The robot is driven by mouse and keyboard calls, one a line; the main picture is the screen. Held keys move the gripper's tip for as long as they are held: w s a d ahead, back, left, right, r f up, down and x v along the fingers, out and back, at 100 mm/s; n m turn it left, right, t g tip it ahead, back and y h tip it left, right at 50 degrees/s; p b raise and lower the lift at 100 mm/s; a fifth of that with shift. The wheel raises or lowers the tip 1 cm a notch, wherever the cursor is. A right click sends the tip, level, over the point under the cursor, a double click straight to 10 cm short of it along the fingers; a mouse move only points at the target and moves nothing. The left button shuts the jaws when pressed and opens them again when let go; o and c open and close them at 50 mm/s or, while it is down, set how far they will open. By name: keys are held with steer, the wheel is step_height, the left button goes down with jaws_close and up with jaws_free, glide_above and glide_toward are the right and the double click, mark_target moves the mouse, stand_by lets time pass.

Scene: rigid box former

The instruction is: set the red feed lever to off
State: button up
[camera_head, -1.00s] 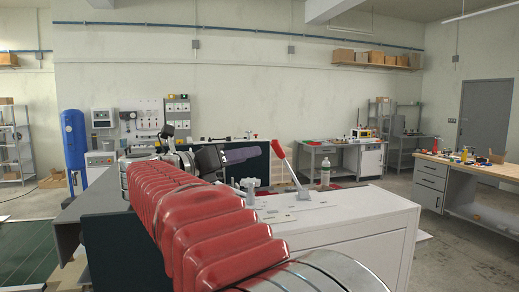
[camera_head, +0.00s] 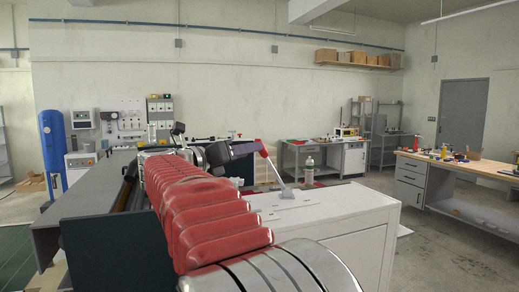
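The red feed lever (camera_head: 266,155) stands on the white cabinet top, with a red grip and a pale shaft (camera_head: 278,176). It leans up and to the left from its base plate (camera_head: 287,194). My gripper (camera_head: 246,149) is just left of the lever, with its dark, purplish fingers pointing right and their tips at the red grip in the picture. I cannot tell whether the fingers touch the grip, go around it, or are in front of it. The finger gap is not visible. My red-covered arm hides part of the machine on the left.
A clear bottle (camera_head: 309,169) stands behind the lever, to its right. The white cabinet top (camera_head: 345,200) is mostly bare to the right. A grey bench (camera_head: 299,144) stands farther back, and a wooden-topped workbench (camera_head: 470,168) is at the right.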

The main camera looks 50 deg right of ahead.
glide_above(272, 166)
steer(key=w+a, duration=0.2)
steer(key=w, duration=0.1)
steer(key=shift+d, duration=0.1)
steer(key=shift+c, duration=0.2)
jaws_close()
